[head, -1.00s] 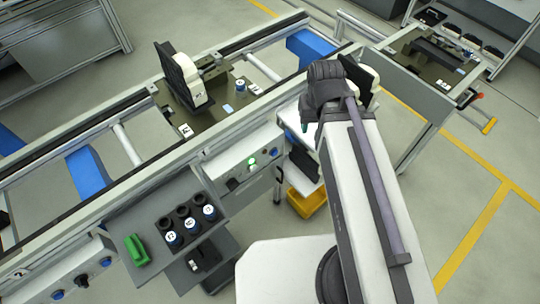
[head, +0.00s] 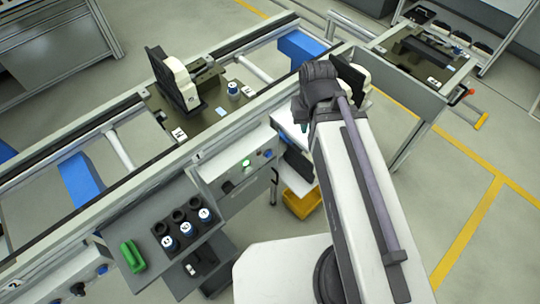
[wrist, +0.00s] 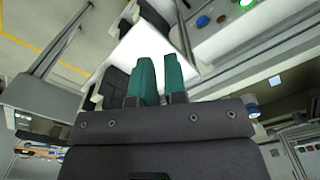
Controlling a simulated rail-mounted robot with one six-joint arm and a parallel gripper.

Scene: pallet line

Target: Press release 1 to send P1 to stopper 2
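The control panel (head: 232,172) on the conveyor's near side has a lit green button (head: 245,163) and a blue button (head: 267,153). The green button also shows in the wrist view (wrist: 203,20), with a blue one (wrist: 222,18) beside it. My gripper (wrist: 160,62) has its two teal fingers close together, holding nothing, apart from the buttons.
A yellow bin (head: 302,204) sits below the line. Another station (head: 425,55) stands at the upper right. Open floor lies at the right.

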